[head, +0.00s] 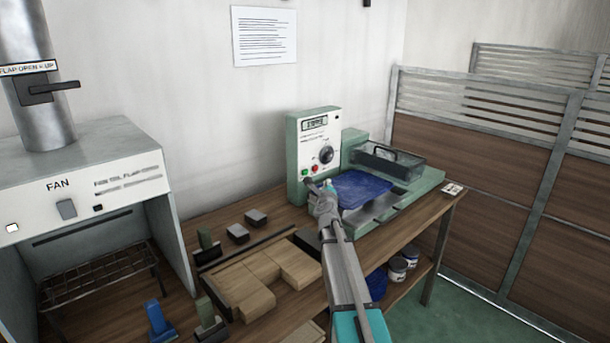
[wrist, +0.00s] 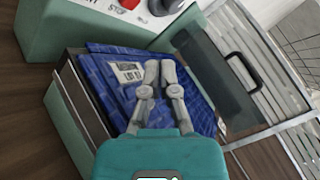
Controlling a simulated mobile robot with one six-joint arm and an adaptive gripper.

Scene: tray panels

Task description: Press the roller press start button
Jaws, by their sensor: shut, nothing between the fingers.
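The roller press (head: 430,178) is a pale green machine at the table's right end. Its upright control panel (head: 318,125) has a small display, a black dial (head: 326,154), a small green button (head: 305,172) and a red button (head: 314,168) low on its face. My gripper (head: 316,184) is shut and empty, close in front of and just below these buttons; contact cannot be told. In the wrist view my shut fingertips (wrist: 160,66) are over a blue sheet (wrist: 102,85). There the red button (wrist: 130,4) shows at the top edge; the green button is out of frame.
The blue sheet (head: 360,189) lies on the press bed beside a clear guard with a black handle (head: 384,152). Wooden blocks (head: 245,285) and small dark blocks stand left on the table. A fan hood (head: 100,165) is far left; partition panels (head: 480,150) stand right.

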